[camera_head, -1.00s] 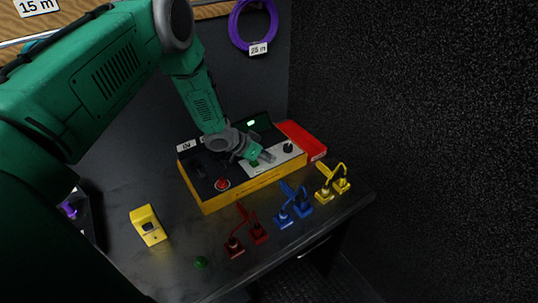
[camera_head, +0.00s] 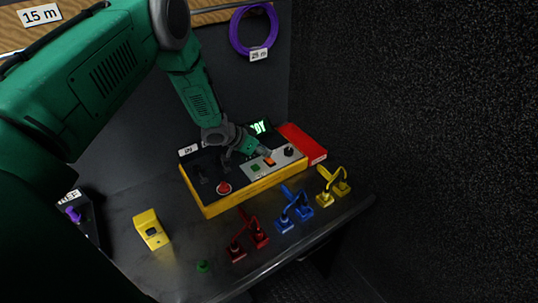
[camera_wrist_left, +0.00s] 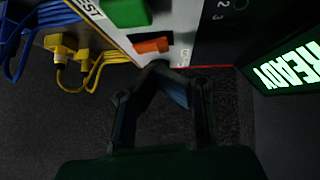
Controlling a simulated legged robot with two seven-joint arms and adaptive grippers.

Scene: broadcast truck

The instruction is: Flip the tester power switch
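The tester is a yellow box (camera_head: 230,199) with dark and pale top panels, on the dark bench. Its orange rocker switch (camera_head: 270,161) sits on the pale panel; it also shows in the left wrist view (camera_wrist_left: 150,45). A green button (camera_head: 255,168) is beside it. The tester's screen (camera_head: 259,128) glows green, and the left wrist view reads READY on it (camera_wrist_left: 288,68). My left gripper (camera_head: 263,151) is over the panel, close to the switch. Its fingertips meet with nothing between them; contact with the switch cannot be told. My right gripper is not in view.
Red (camera_head: 238,252), blue (camera_head: 284,226) and yellow (camera_head: 325,200) connector pairs with cables lie along the front edge. A yellow device (camera_head: 150,230) stands at the left. A red box (camera_head: 303,143) adjoins the tester's right. A dark wall rises at right.

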